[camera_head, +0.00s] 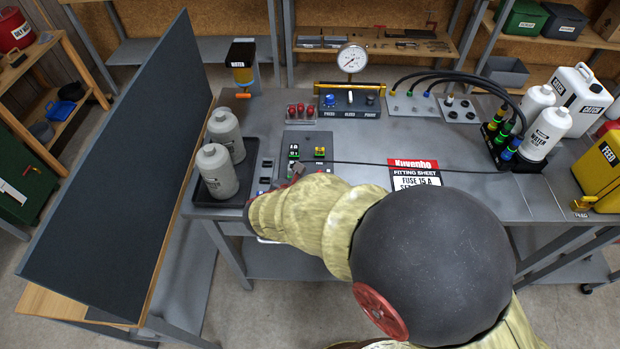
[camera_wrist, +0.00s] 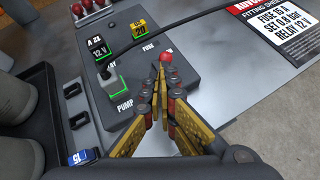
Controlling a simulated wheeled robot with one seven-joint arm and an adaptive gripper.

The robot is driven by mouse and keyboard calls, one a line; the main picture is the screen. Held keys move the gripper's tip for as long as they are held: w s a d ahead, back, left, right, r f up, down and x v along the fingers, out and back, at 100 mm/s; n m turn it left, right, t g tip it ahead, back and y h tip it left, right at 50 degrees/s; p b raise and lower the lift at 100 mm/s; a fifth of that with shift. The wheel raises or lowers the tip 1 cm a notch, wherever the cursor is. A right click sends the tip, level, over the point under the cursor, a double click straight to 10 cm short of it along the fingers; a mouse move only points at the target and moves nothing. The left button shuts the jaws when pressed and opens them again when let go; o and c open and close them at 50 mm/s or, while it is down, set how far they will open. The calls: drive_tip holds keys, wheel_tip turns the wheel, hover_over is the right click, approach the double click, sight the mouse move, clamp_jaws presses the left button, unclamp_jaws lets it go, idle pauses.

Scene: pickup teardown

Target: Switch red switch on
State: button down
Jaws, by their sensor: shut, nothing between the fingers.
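The red switch shows as a round red knob (camera_wrist: 167,57) in the wrist view, at the right side of a dark control panel (camera_wrist: 140,62). Its stem is hidden behind my fingers, so its tilt cannot be told. My gripper (camera_wrist: 160,70) is shut and empty, its fingertips right at the near side of the knob. I cannot tell whether they touch it. In the head view my gripper (camera_head: 297,170) is over the near part of the panel (camera_head: 320,141), and my arm hides the red switch.
A grey lever (camera_wrist: 104,72) framed in green and a yellow fuse (camera_wrist: 139,28) sit on the same panel. A black cable crosses it. Grey bottles (camera_head: 217,172) stand in a tray at left. A fitting sheet (camera_head: 414,174) lies at right, with bare bench around it.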

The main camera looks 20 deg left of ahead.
drive_tip(key=shift+w+a+r+n+g+h+p, duration=0.15)
drive_tip(key=shift+w+r+g+p, duration=0.4)
drive_tip(key=shift+p, duration=2.35)
drive_tip(key=shift+w+r+n+g+h+p, duration=0.15)
drive_tip(key=shift+g+p, duration=0.7)
drive_tip(key=shift+p, duration=2)
drive_tip(key=shift+w+a+r+n+g+h+p, duration=0.1)
drive_tip(key=shift+w+r+g+p, duration=0.4)
drive_tip(key=shift+p, duration=2.4)
drive_tip(key=shift+w+a+f+g+p, duration=0.1)
drive_tip(key=shift+w+g+p, duration=0.35)
drive_tip(key=shift+p, duration=1.25)
drive_tip(key=shift+a+f+g+p, duration=0.1)
drive_tip(key=shift+g+p, duration=0.65)
drive_tip(key=shift+p, duration=0.95)
drive_tip(key=shift+r, duration=0.25)
drive_tip(key=shift+r+p, duration=0.65)
drive_tip(key=s+f+v, duration=0.1)
drive_tip(key=v, duration=1.2)
drive_tip(key=shift+s+a, duration=0.3)
drive_tip(key=shift+s, duration=0.05)
